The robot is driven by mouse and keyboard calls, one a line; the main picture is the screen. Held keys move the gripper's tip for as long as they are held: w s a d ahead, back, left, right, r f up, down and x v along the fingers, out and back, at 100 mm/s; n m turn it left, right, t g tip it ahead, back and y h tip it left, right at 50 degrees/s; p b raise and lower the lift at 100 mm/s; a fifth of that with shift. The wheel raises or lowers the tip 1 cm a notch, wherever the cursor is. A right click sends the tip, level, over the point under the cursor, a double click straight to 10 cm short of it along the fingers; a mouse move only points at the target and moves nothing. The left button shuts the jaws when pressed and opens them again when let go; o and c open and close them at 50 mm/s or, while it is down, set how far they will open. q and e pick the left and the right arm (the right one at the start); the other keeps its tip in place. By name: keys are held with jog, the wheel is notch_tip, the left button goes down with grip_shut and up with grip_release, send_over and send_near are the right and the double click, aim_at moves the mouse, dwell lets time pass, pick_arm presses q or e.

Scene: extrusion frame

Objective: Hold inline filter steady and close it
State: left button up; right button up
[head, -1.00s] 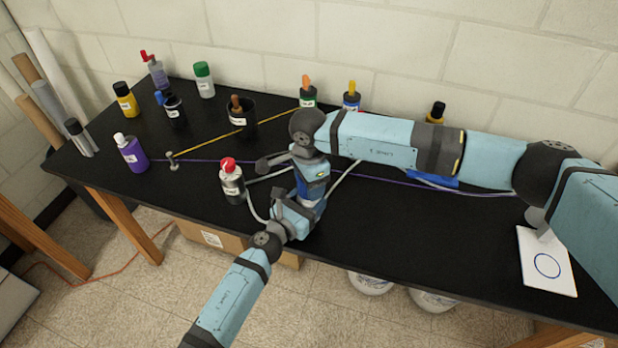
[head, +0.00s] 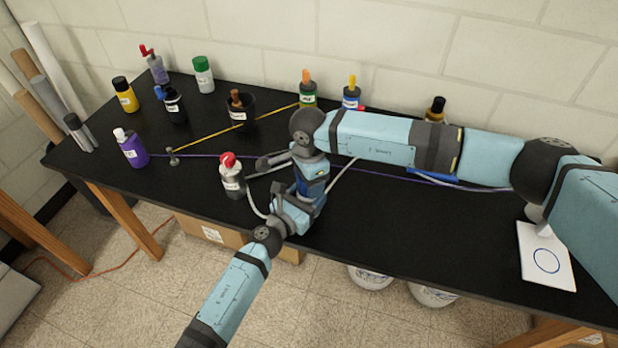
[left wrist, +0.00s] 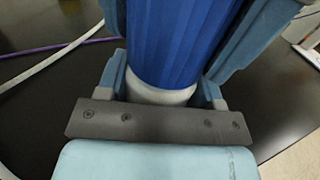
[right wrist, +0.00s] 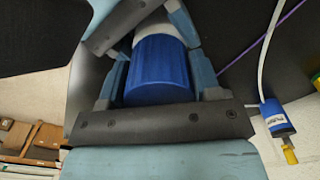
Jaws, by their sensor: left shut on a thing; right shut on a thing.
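The inline filter has a ribbed blue part (left wrist: 175,45) and a white part (left wrist: 160,95). In the head view the filter is mostly hidden between the two grippers, above the black table. My left gripper (head: 303,205) comes in from the lower left and is shut on the filter's white part. My right gripper (head: 312,168) reaches down from above and is shut on the blue part, which shows between its fingers in the right wrist view (right wrist: 158,70). The grippers are very close together. Whether the filter's two parts are fully seated cannot be seen.
Pale tubes (head: 342,178) run on either side of the grippers. A red-capped bottle (head: 233,184) stands just left of them. Several bottles and a dark cup (head: 240,112) stand farther back. A white card with a circle (head: 546,262) lies at right; the front middle of the table (head: 420,235) is clear.

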jog(key=shift+f, duration=0.2)
pick_arm(q)
grip_shut()
pick_arm(e)
jog(key=o, duration=0.9)
jog(key=shift+r, duration=2.25)
jog(key=shift+c, duration=0.4)
